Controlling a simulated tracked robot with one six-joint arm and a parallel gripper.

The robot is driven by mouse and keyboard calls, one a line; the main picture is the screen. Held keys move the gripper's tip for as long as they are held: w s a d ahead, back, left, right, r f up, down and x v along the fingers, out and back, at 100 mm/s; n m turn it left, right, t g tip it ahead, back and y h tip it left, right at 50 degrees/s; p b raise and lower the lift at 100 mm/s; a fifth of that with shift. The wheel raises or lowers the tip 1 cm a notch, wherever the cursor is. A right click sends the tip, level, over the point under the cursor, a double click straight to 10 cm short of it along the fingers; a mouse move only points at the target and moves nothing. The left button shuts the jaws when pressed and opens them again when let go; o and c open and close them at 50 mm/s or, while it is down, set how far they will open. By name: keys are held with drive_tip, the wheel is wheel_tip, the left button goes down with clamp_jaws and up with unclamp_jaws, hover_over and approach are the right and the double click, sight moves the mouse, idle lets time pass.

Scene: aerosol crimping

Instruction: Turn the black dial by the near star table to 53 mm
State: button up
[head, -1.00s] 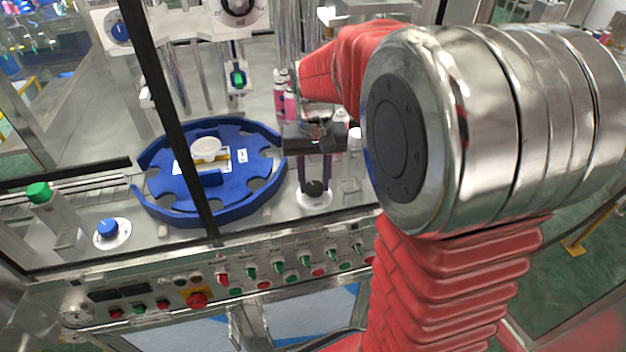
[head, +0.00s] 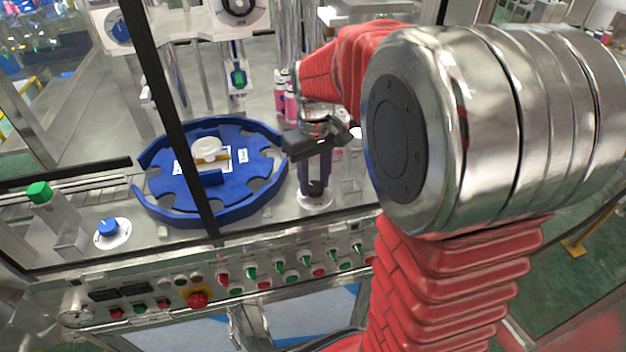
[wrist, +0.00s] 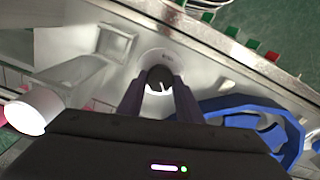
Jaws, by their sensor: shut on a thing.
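The black dial (head: 315,187) sits on a round white scale plate (head: 314,203) on the machine deck, right of the blue star table (head: 160,205). My gripper (head: 316,184) points down at it with its fingers around the knob. In the wrist view my gripper (wrist: 160,92) has one finger on each side of the dial (wrist: 158,80), shut on it. A white pointer mark shows on the dial's top. The scale numbers are too small to read, so I cannot tell the setting.
A blue dial (head: 108,227) stands left of the star table. A control panel with several buttons, including a red stop button (head: 197,299), runs along the front edge. A dark frame post (head: 175,110) crosses the view. Pink cans (head: 290,103) stand behind my gripper.

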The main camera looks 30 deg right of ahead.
sight(314, 185)
drive_tip(key=o, duration=1)
drive_tip(key=shift+o, duration=0.2)
wheel_tip(314, 185, up, 14)
drive_tip(key=shift+f, duration=0.15)
